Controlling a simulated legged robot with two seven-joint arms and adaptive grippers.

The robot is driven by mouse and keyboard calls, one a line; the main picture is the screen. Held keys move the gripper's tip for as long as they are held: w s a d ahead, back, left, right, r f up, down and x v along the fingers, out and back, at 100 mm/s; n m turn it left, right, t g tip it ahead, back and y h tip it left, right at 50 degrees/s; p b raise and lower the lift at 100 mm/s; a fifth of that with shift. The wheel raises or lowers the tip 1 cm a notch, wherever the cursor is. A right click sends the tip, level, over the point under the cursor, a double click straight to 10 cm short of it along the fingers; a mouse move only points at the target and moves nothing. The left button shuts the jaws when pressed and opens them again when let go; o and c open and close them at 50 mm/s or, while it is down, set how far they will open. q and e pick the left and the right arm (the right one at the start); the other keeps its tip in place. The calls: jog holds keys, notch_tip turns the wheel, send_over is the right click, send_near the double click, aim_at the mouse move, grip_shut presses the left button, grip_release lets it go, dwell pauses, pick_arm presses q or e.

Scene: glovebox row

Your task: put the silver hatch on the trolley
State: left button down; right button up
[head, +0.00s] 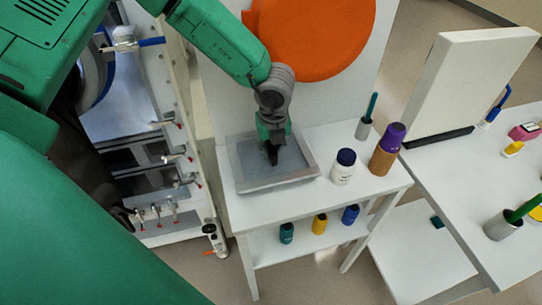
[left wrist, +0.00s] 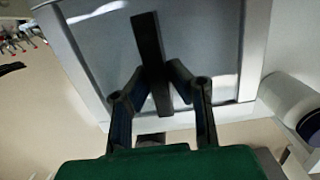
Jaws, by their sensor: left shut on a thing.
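The silver hatch (head: 242,178) is a square grey panel with a raised rim and a dark bar handle. It lies flat over the left part of the white trolley's top (head: 310,197); whether it touches the top or hangs just above it, I cannot tell. My left gripper (head: 272,152) reaches down over the middle of the hatch and is shut on its handle. In the left wrist view, the fingers (left wrist: 155,85) close on both sides of the dark handle (left wrist: 147,40), with the hatch (left wrist: 100,45) behind. My right gripper is not in view.
A white bottle (head: 343,170), a brown bottle with purple cap (head: 386,155) and a pen cup (head: 363,130) stand right of the hatch. An orange disc (head: 315,35) stands behind; a white table (head: 470,180) is at right.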

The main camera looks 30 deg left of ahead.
aim_at(270, 147)
pick_arm(q)
jog(key=shift+f, duration=0.3)
jog(key=f, duration=0.3)
jog(key=shift+a+p, duration=0.25)
jog(key=shift+p, duration=0.1)
jog(key=shift+w+a+f, duration=0.1)
jog(key=shift+a+f, duration=0.1)
jog(key=shift+f, duration=0.1)
jog(key=c, duration=1.5)
grip_release()
jog(key=shift+d, duration=0.15)
jog(key=shift+r, duration=0.1)
jog(key=r, duration=0.7)
jog(key=shift+s+d+r, duration=0.15)
jog(key=shift+s+d, duration=0.15)
jog(key=shift+s, duration=0.05)
